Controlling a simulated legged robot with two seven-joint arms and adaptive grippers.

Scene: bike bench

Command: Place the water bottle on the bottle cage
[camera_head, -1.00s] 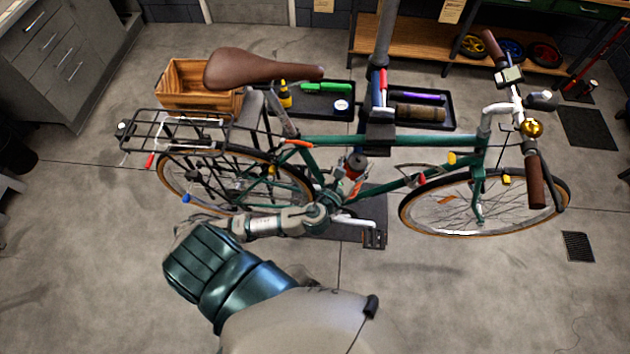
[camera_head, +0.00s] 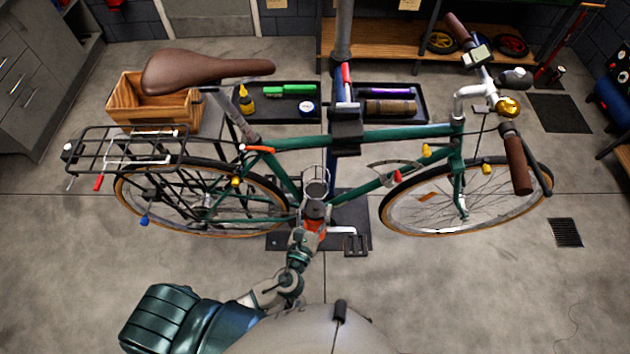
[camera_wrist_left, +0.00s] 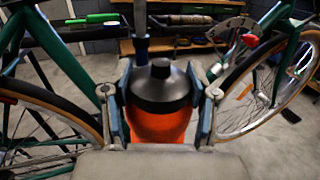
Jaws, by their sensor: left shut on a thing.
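The water bottle, orange with a dark cap (camera_wrist_left: 163,88), stands roughly upright between the fingers of my left gripper (camera_wrist_left: 162,108) in the left wrist view. In the head view, the left gripper (camera_head: 312,222) holds the bottle (camera_head: 316,209) in front of the lower bike frame. A grey wire holder with a round open top (camera_head: 316,187), which looks like the bottle cage, shows just above and behind the bottle. The bottle overlaps its lower part in the picture, so I cannot tell whether they touch. My right gripper is not in view.
The green bike (camera_head: 390,133) is clamped on a stand post (camera_head: 343,45). The crank and pedal (camera_head: 356,244) are close right of the gripper. Tool trays (camera_head: 292,111) and a wooden crate (camera_head: 158,106) are behind. The floor in front is clear.

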